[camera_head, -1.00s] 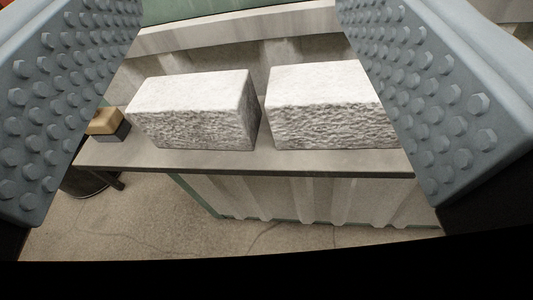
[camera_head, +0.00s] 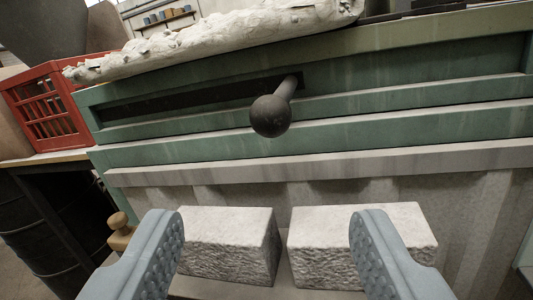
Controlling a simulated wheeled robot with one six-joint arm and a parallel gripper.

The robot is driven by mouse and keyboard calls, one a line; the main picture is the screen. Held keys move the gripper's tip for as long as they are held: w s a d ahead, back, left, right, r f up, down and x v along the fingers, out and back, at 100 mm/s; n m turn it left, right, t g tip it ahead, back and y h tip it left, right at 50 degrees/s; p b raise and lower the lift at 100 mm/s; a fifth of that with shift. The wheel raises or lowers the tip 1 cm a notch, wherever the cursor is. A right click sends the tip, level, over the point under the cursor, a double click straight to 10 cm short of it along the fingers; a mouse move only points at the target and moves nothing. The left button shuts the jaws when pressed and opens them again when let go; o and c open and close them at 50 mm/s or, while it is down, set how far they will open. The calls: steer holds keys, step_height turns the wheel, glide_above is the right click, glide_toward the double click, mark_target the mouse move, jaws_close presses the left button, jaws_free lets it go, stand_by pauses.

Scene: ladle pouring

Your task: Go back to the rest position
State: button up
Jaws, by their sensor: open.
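My gripper (camera_head: 268,245) is open and empty. Its two blue-grey studded fingers stand wide apart at the bottom of the view. Two pale rough stone blocks, the left one (camera_head: 230,250) and the right one (camera_head: 325,250), sit side by side on a ledge beyond and between the fingers. The right finger covers part of the right block. A dark rod with a ball end (camera_head: 271,115) sticks out of the green panel above the blocks. No ladle can be made out for certain.
A green ribbed structure (camera_head: 200,145) spans the view, with a rough whitish slab (camera_head: 220,38) on top. A red crate (camera_head: 45,105) stands at the left on a table. A small wooden knob-like piece (camera_head: 120,230) is beside the left finger.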

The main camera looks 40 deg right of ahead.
steer(key=s+a+r+n+t+y, duration=0.2)
steer(key=a+r+n+t+y, duration=0.4)
steer(key=a+r+n+y, duration=0.35)
steer(key=shift+s+a+f+n+g+y, duration=0.25)
steer(key=shift+s+f+g+y, duration=0.2)
steer(key=shift+s, duration=0.25)
steer(key=shift+s+a+f+n+g+y, duration=0.1)
steer(key=shift+s+a+f+g+y, duration=0.2)
steer(key=shift+s+f+g+y, duration=0.25)
steer(key=shift+s+a+f+n+g+y, duration=0.25)
steer(key=shift+s+f, duration=0.15)
steer(key=shift+s, duration=0.4)
